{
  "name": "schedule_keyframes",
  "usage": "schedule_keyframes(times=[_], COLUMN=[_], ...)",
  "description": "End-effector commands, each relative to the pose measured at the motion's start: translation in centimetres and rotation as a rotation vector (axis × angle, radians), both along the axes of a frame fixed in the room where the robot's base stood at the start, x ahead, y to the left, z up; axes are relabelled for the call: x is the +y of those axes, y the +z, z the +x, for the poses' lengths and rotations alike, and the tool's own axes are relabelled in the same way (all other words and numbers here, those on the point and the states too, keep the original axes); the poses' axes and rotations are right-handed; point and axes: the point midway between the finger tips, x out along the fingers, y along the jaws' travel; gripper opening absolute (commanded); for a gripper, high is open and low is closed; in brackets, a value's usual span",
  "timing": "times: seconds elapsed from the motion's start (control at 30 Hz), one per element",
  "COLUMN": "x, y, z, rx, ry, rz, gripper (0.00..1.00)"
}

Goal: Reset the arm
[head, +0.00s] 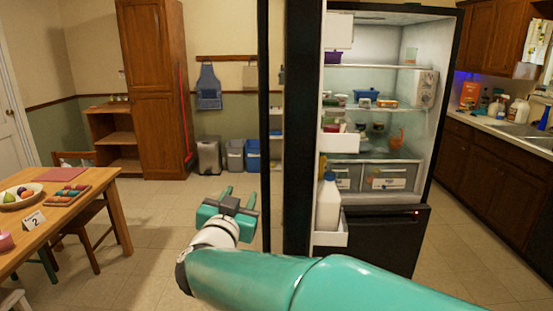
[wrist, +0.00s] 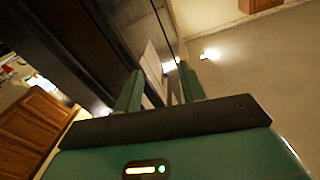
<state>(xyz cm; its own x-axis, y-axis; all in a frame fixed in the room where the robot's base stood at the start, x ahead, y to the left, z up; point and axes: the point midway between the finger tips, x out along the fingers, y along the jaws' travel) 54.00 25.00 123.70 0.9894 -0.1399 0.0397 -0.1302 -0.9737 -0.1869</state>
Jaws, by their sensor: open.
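My gripper (head: 226,194) is in the lower middle of the head view, with its two green fingers open and nothing between them. My green arm reaches in from the lower right. In the wrist view my gripper (wrist: 163,90) shows both fingers spread apart and empty, with a tilted view of a dark door edge and wall beyond. The gripper is left of the open fridge (head: 420,215), in front of its dark door edge (head: 300,130), and appears apart from it.
The fridge door shelf (head: 332,239) holds a white jug (head: 328,203). A wooden table (head: 105,185) with a bowl (head: 22,196) stands at the left. Bins (head: 235,156) stand by the back wall. A sink counter (head: 500,130) with bottles is at the right. The floor (head: 155,215) between is clear.

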Motion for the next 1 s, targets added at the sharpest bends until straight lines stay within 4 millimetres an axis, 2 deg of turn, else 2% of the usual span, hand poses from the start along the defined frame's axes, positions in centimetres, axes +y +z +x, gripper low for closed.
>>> schedule_keyframes(times=[0.03, 0.13, 0.27, 0.33, 0.47, 0.57, 0.8, 0.9, 1.0], x=[-1.0, -2.0, -4.0, -5.4, -8.6, -11.8, -20.6, -23.3, -24.7], y=[1.0, 1.9, 1.6, 0.9, -1.4, -3.8, -10.0, -11.7, -12.5], z=[0.0, -0.5, -2.1, -3.4, -6.7, -9.8, -19.4, -22.8, -24.7], rx=[0.0, 0.035, 0.127, 0.197, 0.362, 0.512, 0.911, 1.034, 1.103], ry=[0.061, 0.194, 0.332, 0.387, 0.45, 0.458, 0.344, 0.276, 0.235], rz=[0.007, 0.004, -0.019, -0.036, -0.072, -0.094, -0.11, -0.101, -0.094], gripper=[0.4, 0.4, 0.4, 0.4, 0.4, 0.4, 0.4, 0.4, 0.4])
